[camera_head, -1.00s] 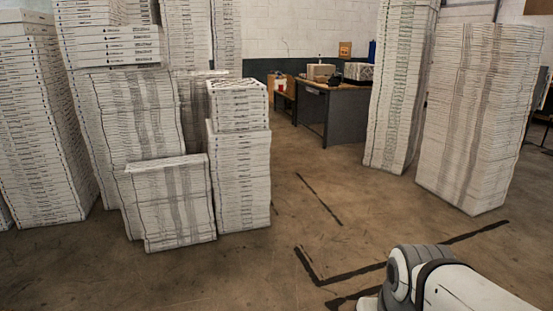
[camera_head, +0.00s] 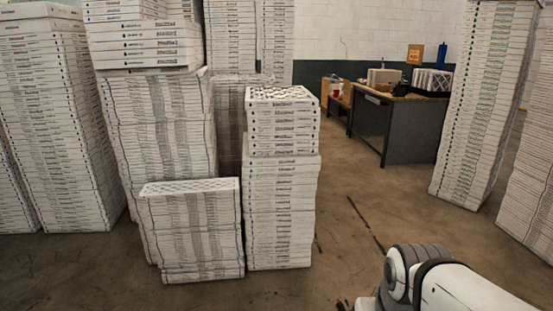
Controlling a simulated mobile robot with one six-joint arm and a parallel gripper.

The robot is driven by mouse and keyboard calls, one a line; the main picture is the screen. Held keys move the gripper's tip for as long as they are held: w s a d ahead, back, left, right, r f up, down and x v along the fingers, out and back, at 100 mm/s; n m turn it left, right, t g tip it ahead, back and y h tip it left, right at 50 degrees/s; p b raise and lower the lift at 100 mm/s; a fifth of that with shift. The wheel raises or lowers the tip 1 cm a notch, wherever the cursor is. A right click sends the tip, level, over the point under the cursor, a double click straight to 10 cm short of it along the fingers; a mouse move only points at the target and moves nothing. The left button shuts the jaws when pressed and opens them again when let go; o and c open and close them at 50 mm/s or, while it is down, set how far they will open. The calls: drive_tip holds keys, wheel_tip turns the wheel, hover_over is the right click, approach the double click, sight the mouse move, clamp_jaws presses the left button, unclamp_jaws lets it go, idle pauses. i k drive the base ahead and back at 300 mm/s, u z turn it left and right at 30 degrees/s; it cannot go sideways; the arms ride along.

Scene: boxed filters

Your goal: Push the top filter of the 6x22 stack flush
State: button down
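Several stacks of white boxed filters stand on the floor. Their labels are too small to read, so I cannot tell which is the 6x22 stack. A short front stack (camera_head: 200,235) has a top filter (camera_head: 190,187) with its patterned face up. Beside it on the right is a taller stack (camera_head: 280,210) with a smaller block of filters (camera_head: 283,125) on it. A patterned filter (camera_head: 282,95) tops that block. My arm shows at the lower right, apart from the stacks in the picture. My gripper is out of view.
Taller stacks (camera_head: 60,120) (camera_head: 155,110) stand at the left and behind the short one. More tall stacks (camera_head: 480,110) stand at the right. A desk (camera_head: 405,125) with boxes on it is at the back. Bare floor (camera_head: 345,240) lies between the stacks, with dark tape on it.

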sight(150, 191)
drive_tip(key=u, duration=0.35)
drive_tip(key=i, duration=1.55)
drive_tip(key=u, duration=0.75)
drive_tip(key=i, duration=1.85)
drive_tip(key=u, duration=0.45)
